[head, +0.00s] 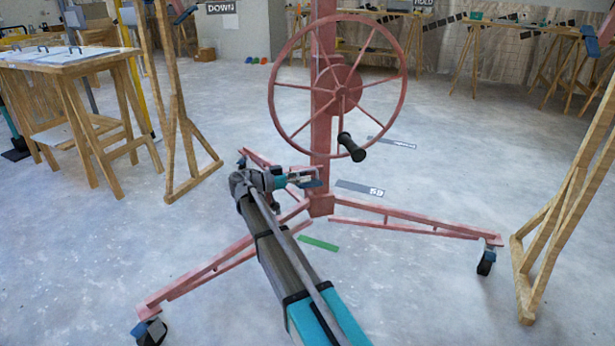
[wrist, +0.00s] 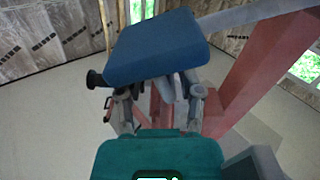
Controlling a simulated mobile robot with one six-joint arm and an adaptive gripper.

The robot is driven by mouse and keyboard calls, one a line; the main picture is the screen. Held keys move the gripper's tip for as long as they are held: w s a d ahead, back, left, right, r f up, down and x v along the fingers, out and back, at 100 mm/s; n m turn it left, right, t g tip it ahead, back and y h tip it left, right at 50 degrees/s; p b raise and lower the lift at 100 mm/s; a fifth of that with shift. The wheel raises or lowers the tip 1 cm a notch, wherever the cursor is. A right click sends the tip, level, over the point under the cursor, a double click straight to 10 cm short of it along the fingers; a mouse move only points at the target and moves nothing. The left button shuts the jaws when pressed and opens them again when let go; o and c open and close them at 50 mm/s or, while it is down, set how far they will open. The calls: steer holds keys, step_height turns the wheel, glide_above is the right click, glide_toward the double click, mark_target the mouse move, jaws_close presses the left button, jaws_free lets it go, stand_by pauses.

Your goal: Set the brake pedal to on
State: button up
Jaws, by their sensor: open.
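The blue brake pedal (wrist: 155,48) fills the upper middle of the wrist view, tilted. In the head view a small blue piece (head: 313,184) by the foot of the red post appears to be the same pedal. My gripper (wrist: 160,103) is open, its two fingers reaching toward the pedal's underside. The pedal hides the fingertips' far side, and I cannot tell whether they touch it. In the head view my gripper (head: 293,178) is low beside the post, just left of the pedal. The pedal's on or off state is not readable.
The red lift's post (head: 321,120) carries a large spoked wheel (head: 338,85) with a black handle (head: 351,147) above my gripper. Its legs (head: 400,215) spread across the floor on casters. Wooden trestles (head: 560,215) stand at both sides.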

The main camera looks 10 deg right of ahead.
steer(key=a, duration=1)
steer(key=shift+s, duration=0.3)
steer(key=shift+d, duration=0.1)
steer(key=s+d+f+n+g+y, duration=0.1)
steer(key=s+d+f+n+y, duration=0.6)
steer(key=s+d+f, duration=0.35)
steer(key=s+d+f+n+y, duration=0.1)
steer(key=s+f+n+y, duration=0.35)
steer(key=s, duration=0.25)
steer(key=s+f+n+y, duration=0.4)
steer(key=s+y, duration=0.2)
steer(key=s, duration=0.1)
step_height(320, 180, up, 60)
steer(key=s+p, duration=0.3)
steer(key=p, duration=5.6)
steer(key=shift+p, duration=0.3)
steer(key=shift+w+y, duration=0.1)
steer(key=shift+y, duration=0.15)
steer(key=shift+c, duration=0.2)
